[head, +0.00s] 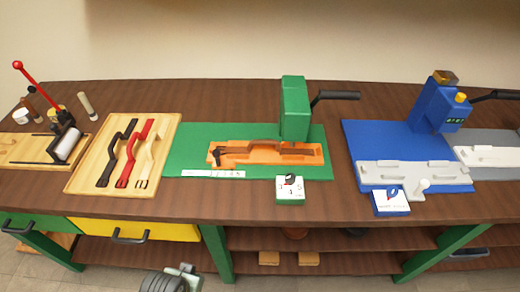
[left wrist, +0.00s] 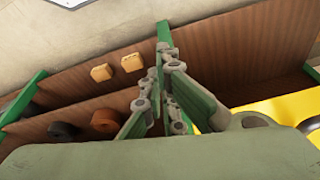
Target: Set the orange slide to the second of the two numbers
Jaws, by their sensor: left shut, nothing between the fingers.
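The orange slide (head: 235,159) lies on a green base plate (head: 190,140) in the middle of the bench, under a green press (head: 295,108) with a dark lever. A dark piece lies along the slide, with a dark upright part at its left end. A white scale strip (head: 212,174) lies in front of it. A small green block (head: 290,192) with a white numbered face and a dark round mark stands at the plate's front edge; its digits are too small to read surely. My left gripper (left wrist: 160,85) is shut and empty, low in front of the bench; part of it shows in the head view (head: 185,274).
Left are a wooden tray (head: 85,180) with black, red and pale handles, and a roller board (head: 22,150). Right is a blue station (head: 365,135) with a grey slide and a blue number block (head: 391,202). Yellow and green drawers and shelves lie under the bench.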

